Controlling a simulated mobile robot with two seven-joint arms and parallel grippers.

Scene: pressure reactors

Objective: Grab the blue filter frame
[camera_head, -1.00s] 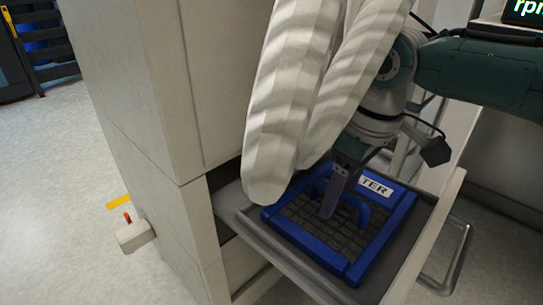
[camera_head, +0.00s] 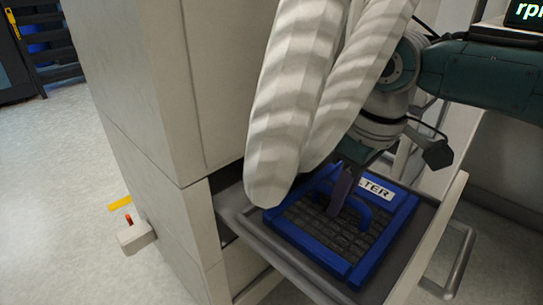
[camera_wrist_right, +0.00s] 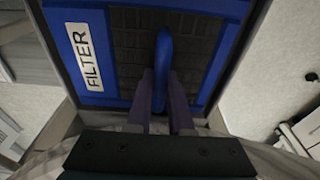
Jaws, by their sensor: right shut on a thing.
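The blue filter frame (camera_head: 318,247) has a dark grid inside, a white FILTER label and a raised blue handle. It sits in an open grey drawer (camera_head: 413,258). My right gripper (camera_head: 340,195) reaches down onto the frame and is shut on its handle. In the right wrist view the two purple-grey fingers (camera_wrist_right: 161,100) lie on either side of the blue handle (camera_wrist_right: 163,58), and the frame fills the upper middle. Part of the frame's far left side is hidden behind the pale ribbed hoses in the head view. My left gripper is not in view.
The pale ribbed hoses (camera_head: 290,100) hang close over the drawer's left side. A cabinet (camera_head: 150,150) stands left of the drawer. The drawer's metal pull (camera_head: 461,262) sticks out at the right. The floor at the left is mostly clear.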

